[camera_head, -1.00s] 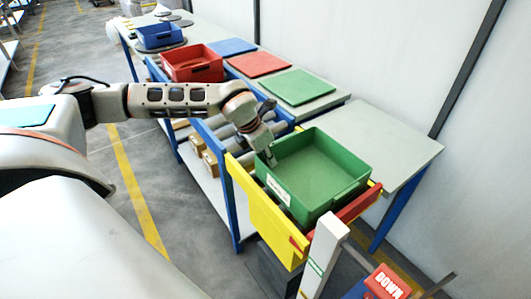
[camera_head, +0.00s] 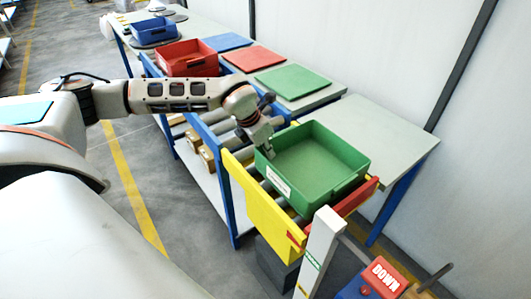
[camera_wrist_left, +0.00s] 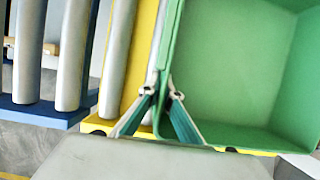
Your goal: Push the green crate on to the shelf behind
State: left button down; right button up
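The green crate (camera_head: 330,193) is empty and upright, resting on the roller top of a yellow-sided lift. My left gripper (camera_head: 266,150) is at the crate's left wall, near its left corner. In the left wrist view the fingers (camera_wrist_left: 161,94) of my left gripper straddle the rim of the green crate (camera_wrist_left: 240,60), one inside and one outside, close together on the wall. A grey shelf top (camera_head: 385,135) lies behind the crate and is bare. My right gripper is out of view.
A yellow side panel (camera_head: 258,210) and a red bar (camera_head: 358,196) border the crate. A white post (camera_head: 320,250) and a red DOWN button (camera_head: 385,277) stand in front. A red crate (camera_head: 187,62), a blue crate (camera_head: 154,32) and a green mat (camera_head: 298,81) lie farther back.

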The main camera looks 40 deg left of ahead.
aim_at(287, 148)
pick_arm(q)
jog(key=shift+w+d+b, duration=0.15)
jog(key=shift+w+d, duration=0.2)
jog(key=shift+w, duration=0.7)
jog(key=shift+w+d+b, duration=0.2)
jog(key=shift+w+d, duration=0.1)
jog(key=shift+w, duration=0.7)
jog(key=shift+w+d+b, duration=0.15)
jog(key=shift+w+d, duration=0.2)
jog(key=shift+w, duration=0.7)
jog(key=shift+w+d+b, duration=0.25)
jog(key=shift+w+d, duration=0.05)
jog(key=shift+w, duration=0.65)
jog(key=shift+w+d+b, duration=0.2)
jog(key=shift+w+d, duration=0.1)
jog(key=shift+w, duration=0.7)
jog(key=shift+w+d+b, duration=0.25)
jog(key=shift+w+d, duration=0.05)
jog(key=shift+w, duration=0.8)
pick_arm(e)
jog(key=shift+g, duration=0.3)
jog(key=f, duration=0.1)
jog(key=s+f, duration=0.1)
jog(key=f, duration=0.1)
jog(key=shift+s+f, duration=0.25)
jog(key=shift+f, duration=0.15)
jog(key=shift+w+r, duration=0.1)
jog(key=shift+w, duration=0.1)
